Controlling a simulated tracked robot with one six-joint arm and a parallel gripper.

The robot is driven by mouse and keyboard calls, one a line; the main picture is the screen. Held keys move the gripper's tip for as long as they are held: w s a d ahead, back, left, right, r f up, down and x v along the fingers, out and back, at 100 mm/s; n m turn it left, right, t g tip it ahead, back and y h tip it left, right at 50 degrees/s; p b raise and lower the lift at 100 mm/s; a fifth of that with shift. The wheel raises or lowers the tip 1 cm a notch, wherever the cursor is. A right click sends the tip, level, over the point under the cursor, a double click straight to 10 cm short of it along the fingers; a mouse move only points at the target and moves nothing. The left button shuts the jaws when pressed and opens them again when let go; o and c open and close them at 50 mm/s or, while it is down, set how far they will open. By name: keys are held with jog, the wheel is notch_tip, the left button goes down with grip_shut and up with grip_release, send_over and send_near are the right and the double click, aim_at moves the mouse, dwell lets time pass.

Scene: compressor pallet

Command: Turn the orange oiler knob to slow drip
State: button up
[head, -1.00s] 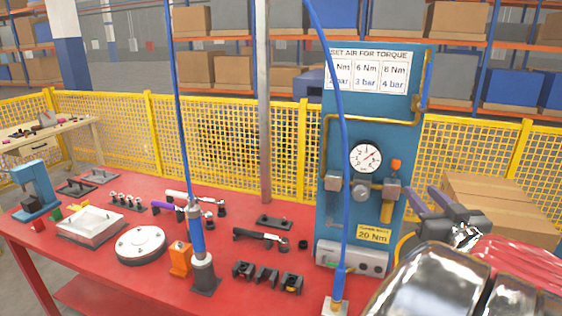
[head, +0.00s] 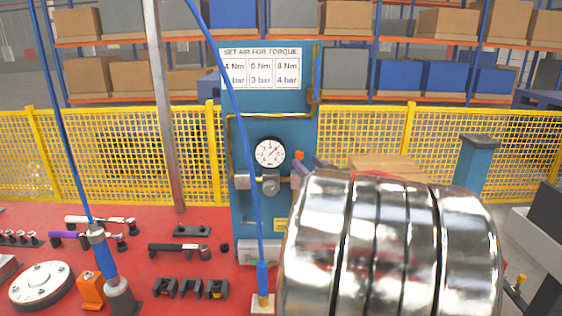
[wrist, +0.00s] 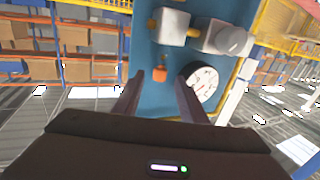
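The orange oiler knob (head: 299,155) is a small piece at the right of the blue air panel (head: 262,100), just right of the round gauge (head: 270,153). In the wrist view the orange knob (wrist: 160,74) lies between my gripper's fingertips (wrist: 159,78), with blue panel visible on both sides of it. The fingers are spread apart and do not visibly touch the knob. How far the knob is from the fingertips in depth I cannot tell. In the head view my shiny arm hides most of the gripper and the oiler's lower part.
A grey regulator (head: 270,185) sits under the gauge, left of the oiler. A blue hose (head: 246,130) hangs in front of the panel. The red bench (head: 200,215) holds several tools and a flanged disc (head: 41,285). A yellow mesh fence (head: 365,130) stands behind.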

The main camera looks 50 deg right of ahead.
aim_at(301, 158)
jog(key=shift+x, duration=1.75)
jog(key=shift+c, duration=0.4)
grip_shut()
